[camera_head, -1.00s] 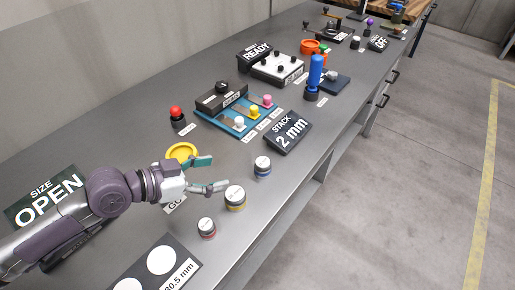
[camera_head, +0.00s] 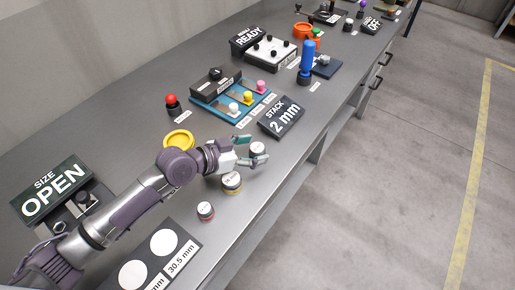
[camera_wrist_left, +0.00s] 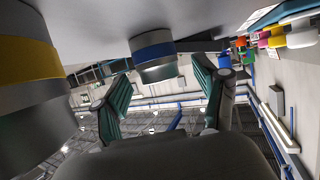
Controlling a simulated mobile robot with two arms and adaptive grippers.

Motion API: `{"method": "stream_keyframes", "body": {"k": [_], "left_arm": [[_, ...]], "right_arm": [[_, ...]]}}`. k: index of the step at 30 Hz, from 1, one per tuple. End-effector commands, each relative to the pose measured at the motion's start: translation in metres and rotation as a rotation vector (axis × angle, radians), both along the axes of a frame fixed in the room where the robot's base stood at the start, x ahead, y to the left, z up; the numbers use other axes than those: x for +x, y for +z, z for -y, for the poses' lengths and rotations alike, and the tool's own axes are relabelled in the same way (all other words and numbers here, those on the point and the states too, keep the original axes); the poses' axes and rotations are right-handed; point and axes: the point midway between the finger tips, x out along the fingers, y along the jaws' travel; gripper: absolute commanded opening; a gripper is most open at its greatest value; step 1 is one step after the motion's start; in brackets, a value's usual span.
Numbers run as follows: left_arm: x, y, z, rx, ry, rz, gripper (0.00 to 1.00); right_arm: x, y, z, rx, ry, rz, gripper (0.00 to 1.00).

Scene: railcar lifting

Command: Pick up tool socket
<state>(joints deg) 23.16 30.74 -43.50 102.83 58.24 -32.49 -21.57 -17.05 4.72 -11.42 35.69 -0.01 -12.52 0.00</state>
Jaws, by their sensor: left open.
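Three short grey cylindrical sockets stand on the bench: a blue-banded socket (camera_head: 258,148), a yellow-banded socket (camera_head: 231,182) and a red-banded socket (camera_head: 205,211). My left gripper (camera_head: 253,150) is open at the blue-banded socket, with one teal finger on each side of it in the head view. In the left wrist view the blue-banded socket (camera_wrist_left: 153,57) appears upside down, between and just beyond the fingertips. The yellow-banded socket (camera_wrist_left: 28,75) looms large at the left there. Contact with the fingers cannot be told. My right gripper is not in view.
A yellow ring dish (camera_head: 179,139) lies behind my left arm. The "STACK 2 mm" sign (camera_head: 282,118) stands beyond the gripper. A size board (camera_head: 152,256) lies near the front. The bench's right edge is close to the sockets.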

Motion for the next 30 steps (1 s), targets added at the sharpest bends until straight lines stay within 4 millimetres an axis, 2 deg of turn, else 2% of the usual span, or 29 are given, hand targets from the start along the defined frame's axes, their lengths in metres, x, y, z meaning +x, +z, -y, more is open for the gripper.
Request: {"method": "stream_keyframes", "body": {"k": [9,22,30], "left_arm": [[0.0033,-0.0029,0.0049,0.001,-0.001,0.002,0.72],[0.0031,-0.0027,0.0046,0.001,0.0,0.001,0.02],[0.0035,-0.0005,0.0047,0.0,0.0,0.003,0.02]], "right_arm": [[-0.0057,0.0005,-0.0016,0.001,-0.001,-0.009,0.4],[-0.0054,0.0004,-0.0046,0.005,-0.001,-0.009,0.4],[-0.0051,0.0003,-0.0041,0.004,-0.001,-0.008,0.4]]}}
